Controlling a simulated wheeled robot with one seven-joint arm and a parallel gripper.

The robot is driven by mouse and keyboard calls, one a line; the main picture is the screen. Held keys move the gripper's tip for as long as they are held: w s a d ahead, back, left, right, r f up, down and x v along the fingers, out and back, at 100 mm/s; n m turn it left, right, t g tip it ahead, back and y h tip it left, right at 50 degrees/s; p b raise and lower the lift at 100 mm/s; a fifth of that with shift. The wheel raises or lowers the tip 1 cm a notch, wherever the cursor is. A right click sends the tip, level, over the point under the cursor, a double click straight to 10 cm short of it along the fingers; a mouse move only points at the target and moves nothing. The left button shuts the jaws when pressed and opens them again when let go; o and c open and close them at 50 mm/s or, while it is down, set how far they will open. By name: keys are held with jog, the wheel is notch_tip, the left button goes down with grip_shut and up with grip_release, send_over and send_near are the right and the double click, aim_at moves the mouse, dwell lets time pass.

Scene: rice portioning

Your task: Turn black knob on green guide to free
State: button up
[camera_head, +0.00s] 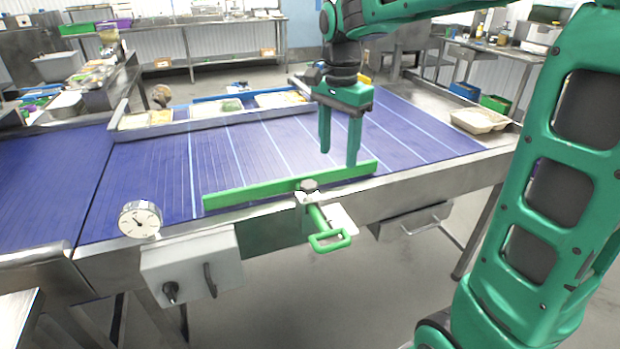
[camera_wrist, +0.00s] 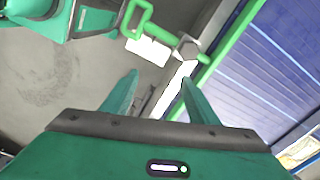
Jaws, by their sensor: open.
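The green guide (camera_head: 260,188) is a long bar along the front edge of the blue conveyor. A dark knob (camera_head: 309,185) sits on top of its mount, and a green loop handle (camera_head: 330,241) sticks out in front. My gripper (camera_head: 339,157) points down, open and empty, above the guide and slightly right of the knob. In the wrist view the knob (camera_wrist: 188,47) looks grey and many-sided, beyond the open fingers (camera_wrist: 160,76) and apart from them. The knob's setting cannot be read.
A white plate (camera_head: 341,221) lies beside the handle. A round dial gauge (camera_head: 140,220) and a grey control box (camera_head: 190,268) are on the front at left. Food trays (camera_head: 230,105) line the far side; a pale tray (camera_head: 479,119) sits at right. The conveyor surface is mostly clear.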

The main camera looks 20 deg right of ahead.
jog(key=m, duration=0.2)
send_over(309, 183)
notch_tip(309, 183, down, 10)
jog(key=shift+f, duration=0.1)
dwell(0.3)
jog(key=c, duration=1)
jog(key=shift+d, duration=0.1)
jog(key=shift+c, duration=0.2)
jog(key=shift+n, duration=0.3)
